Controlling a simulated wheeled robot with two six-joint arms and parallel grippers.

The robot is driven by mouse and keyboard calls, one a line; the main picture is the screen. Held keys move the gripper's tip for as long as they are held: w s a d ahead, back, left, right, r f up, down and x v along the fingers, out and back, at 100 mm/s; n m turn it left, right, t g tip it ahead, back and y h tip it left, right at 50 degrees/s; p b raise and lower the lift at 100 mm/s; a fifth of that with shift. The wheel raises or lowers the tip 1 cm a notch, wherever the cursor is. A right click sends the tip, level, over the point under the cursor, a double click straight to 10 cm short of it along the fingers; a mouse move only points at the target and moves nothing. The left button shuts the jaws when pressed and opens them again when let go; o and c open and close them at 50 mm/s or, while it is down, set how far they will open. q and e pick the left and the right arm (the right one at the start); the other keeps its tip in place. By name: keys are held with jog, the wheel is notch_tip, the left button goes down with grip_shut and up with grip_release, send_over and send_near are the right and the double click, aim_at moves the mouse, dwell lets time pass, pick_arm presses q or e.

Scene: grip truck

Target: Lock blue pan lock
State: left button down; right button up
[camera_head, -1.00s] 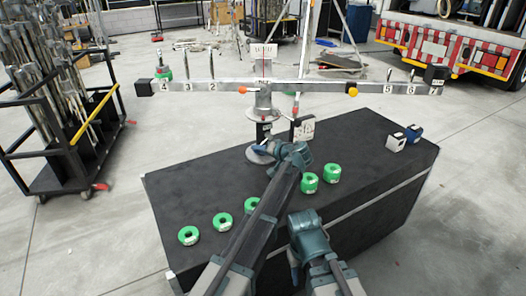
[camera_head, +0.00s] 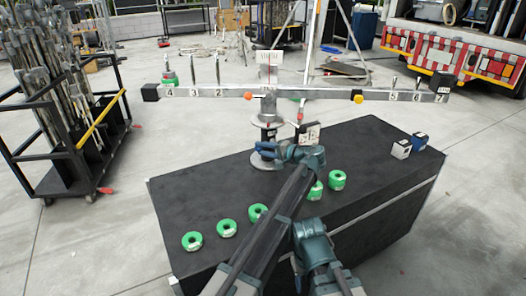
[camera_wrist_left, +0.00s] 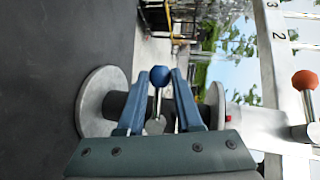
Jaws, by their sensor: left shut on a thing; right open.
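The scale's stand (camera_head: 268,130) is on the black box, its numbered beam (camera_head: 330,94) across the top. In the left wrist view, the blue ball knob (camera_wrist_left: 160,76) is on a thin metal stem at the column, between two round metal discs. My left gripper (camera_head: 266,151) reaches the lower column from the right. Its blue fingers (camera_wrist_left: 159,92) are shut on the blue knob's stem, just below the ball. The knob is hidden in the head view. My right gripper (camera_head: 298,272) is low in front of the box, open and empty, its fingers hard to make out.
Several green ring weights (camera_head: 193,241) lie along the box top (camera_head: 190,195). A white block (camera_head: 401,149) and a blue block (camera_head: 419,141) sit at its right end. An orange knob (camera_wrist_left: 305,80) is on the beam. A pole cart (camera_head: 75,150) stands at left.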

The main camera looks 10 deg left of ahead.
dwell(0.4)
pick_arm(q)
jog(key=c, duration=0.6)
grip_release()
